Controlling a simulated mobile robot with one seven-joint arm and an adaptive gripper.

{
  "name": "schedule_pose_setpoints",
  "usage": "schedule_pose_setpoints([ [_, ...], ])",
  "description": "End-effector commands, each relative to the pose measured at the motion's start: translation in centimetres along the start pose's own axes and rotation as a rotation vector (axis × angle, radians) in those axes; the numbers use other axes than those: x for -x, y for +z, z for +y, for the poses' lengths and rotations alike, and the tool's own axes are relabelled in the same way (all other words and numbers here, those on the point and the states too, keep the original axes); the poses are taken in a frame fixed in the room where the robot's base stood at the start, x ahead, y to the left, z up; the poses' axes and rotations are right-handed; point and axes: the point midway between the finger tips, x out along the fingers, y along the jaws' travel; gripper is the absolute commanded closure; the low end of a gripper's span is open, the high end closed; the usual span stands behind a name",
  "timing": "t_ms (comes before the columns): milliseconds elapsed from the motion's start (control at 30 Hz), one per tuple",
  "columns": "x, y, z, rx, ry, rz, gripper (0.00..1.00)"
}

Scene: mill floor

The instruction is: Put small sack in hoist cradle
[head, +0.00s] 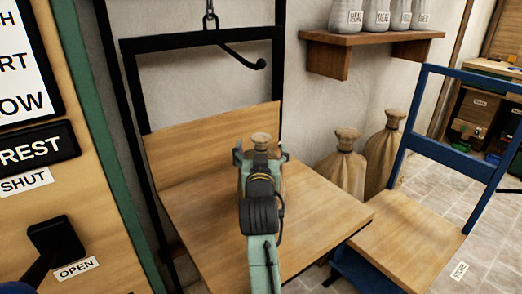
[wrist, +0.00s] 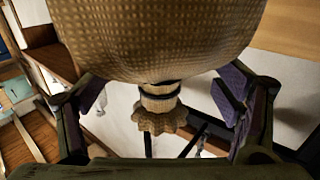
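The small sack (head: 261,139) is tan burlap with a tied neck. It is upright over the wooden board of the hoist cradle (head: 190,215), largely hidden behind my arm. I cannot tell whether its base rests on the board. My gripper (head: 261,157) is at the sack, one finger on each side. In the wrist view the sack body (wrist: 160,38) fills the top and its neck (wrist: 158,100) points down. My gripper's purple-padded fingers (wrist: 165,98) stand wide apart, with clear gaps between them and the neck.
A blue-framed wooden seat (head: 408,228) adjoins at right. Two larger sacks (head: 343,163) stand behind. A shelf (head: 370,42) holds several meal sacks. At left is a panel with a lever (head: 57,240).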

Motion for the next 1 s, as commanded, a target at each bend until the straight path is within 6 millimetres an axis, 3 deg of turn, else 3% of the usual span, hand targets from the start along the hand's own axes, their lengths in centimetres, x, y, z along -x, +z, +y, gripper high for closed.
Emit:
schedule_pose_setpoints([
  [167,0.0,0.0,0.0,0.0,0.0,0.0,0.01],
  [567,0.0,-0.6,0.0,0.0,0.0,0.001,0.01],
  [767,3.1,-0.3,0.0,-0.002,-0.001,0.0,0.01],
  [1000,9.1,-0.4,0.0,-0.002,0.0,0.001,0.01],
])
